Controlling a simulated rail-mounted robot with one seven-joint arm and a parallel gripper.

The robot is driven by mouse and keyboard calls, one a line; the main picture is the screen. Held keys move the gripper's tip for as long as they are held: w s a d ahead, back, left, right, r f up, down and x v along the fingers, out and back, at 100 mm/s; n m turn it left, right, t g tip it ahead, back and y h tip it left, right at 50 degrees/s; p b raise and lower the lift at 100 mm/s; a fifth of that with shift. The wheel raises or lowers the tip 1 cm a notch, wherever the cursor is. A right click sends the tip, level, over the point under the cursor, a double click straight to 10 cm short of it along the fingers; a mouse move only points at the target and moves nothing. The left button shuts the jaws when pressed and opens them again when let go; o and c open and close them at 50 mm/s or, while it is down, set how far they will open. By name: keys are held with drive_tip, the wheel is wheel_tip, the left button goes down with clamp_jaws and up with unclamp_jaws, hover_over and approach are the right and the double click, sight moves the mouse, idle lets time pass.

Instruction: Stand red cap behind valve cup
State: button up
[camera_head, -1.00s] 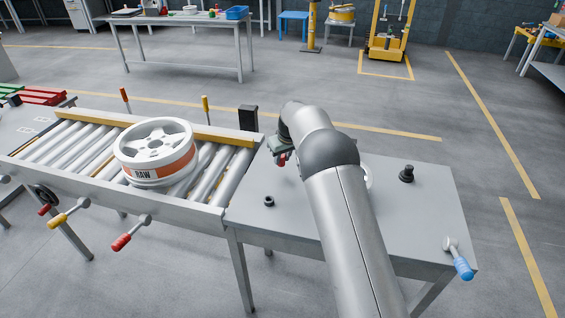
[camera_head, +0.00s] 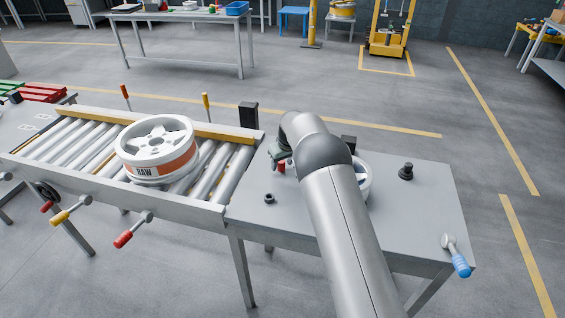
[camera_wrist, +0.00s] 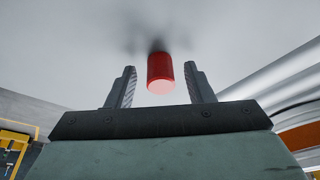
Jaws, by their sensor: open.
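The red cap (camera_head: 281,167) stands upright on the grey table at its left part, just below my gripper (camera_head: 277,157). In the wrist view the red cap (camera_wrist: 160,70) is between the two fingers of my gripper (camera_wrist: 160,80), with a visible gap on each side. The gripper is open. A small dark cup (camera_head: 269,198) stands on the table nearer the front edge, in front of the red cap; it looks like the valve cup, but it is too small to be sure.
A white wheel marked RAW (camera_head: 158,150) lies on the roller conveyor (camera_head: 210,180) at left. A black knobbed part (camera_head: 406,173) stands on the right of the table (camera_head: 420,215). Another white round part (camera_head: 364,180) is mostly hidden behind my arm. A blue-handled lever (camera_head: 460,264) is at the front right corner.

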drive_tip(key=shift+r, duration=0.25)
drive_tip(key=b+v, duration=0.2)
drive_tip(key=v, duration=1)
drive_tip(key=s+d+r+m, duration=0.2)
drive_tip(key=s+d+r, duration=0.2)
drive_tip(key=s+d, duration=0.25)
drive_tip(key=s+d+m, duration=0.1)
drive_tip(key=s+d, duration=0.2)
drive_tip(key=s, duration=1)
drive_tip(key=s+d+f+m+g+h, duration=0.1)
drive_tip(key=s+d, duration=0.3)
drive_tip(key=s, duration=0.9)
drive_tip(key=s+d+f+m+g+h, duration=0.1)
drive_tip(key=s+d, duration=0.3)
drive_tip(key=s, duration=0.9)
drive_tip(key=shift+s+m, duration=0.2)
drive_tip(key=shift+m, duration=0.5)
